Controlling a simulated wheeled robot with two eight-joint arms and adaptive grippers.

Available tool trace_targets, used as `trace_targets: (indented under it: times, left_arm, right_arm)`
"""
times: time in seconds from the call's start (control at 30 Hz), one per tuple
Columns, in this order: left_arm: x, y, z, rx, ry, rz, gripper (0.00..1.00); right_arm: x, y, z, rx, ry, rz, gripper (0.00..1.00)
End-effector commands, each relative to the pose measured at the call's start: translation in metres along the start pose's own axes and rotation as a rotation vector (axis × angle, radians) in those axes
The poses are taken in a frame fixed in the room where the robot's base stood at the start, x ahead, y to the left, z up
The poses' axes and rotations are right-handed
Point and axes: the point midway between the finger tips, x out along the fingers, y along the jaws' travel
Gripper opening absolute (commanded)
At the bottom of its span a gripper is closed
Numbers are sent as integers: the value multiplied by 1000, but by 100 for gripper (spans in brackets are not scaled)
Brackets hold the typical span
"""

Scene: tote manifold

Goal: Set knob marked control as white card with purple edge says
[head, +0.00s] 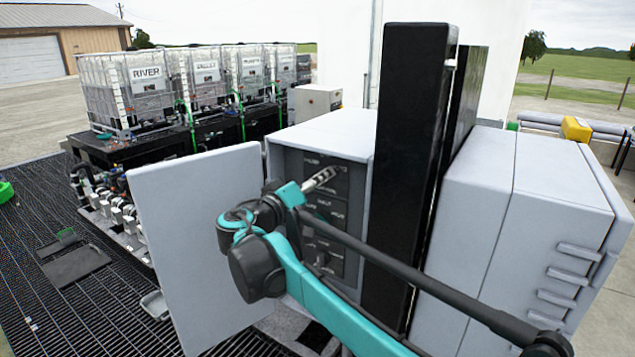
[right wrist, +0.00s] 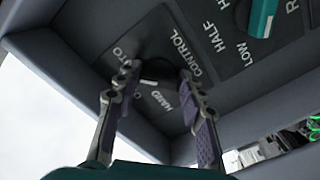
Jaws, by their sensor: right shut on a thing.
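The knob marked CONTROL (right wrist: 158,72) is dark with a pale pointer mark, on a black plate inside the grey cabinet. Words around it read CONTROL and HAND, with part of another ending in "UTO". My right gripper (right wrist: 160,78) has its fingers on either side of this knob and is shut on it. In the head view my right gripper (head: 325,180) reaches into the open cabinet, at the upper part of its panel (head: 322,217). I cannot make out a white card with a purple edge. My left gripper is not in view.
Another knob with a teal handle (right wrist: 262,18) sits beside HALF and LOW labels. The cabinet door (head: 195,240) stands open at left. A black upright column (head: 410,150) stands right of the panel. White totes (head: 145,85), one marked RIVER, stand behind at left.

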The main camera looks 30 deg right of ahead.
Motion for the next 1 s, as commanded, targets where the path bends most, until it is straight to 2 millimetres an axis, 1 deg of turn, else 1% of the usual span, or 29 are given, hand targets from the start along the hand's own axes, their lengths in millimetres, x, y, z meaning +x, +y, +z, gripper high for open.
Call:
trace_targets:
  times: [0.2,0.4,0.97,1.0]
  left_arm:
    - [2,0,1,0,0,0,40]
    - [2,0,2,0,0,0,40]
    - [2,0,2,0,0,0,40]
    - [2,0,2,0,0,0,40]
  right_arm:
    - [0,-2,2,123,-4,-2,10]
    - [0,-2,2,187,-4,-2,10]
    - [0,-2,2,214,-5,-3,10]
    - [0,-2,2,214,-5,-3,50]
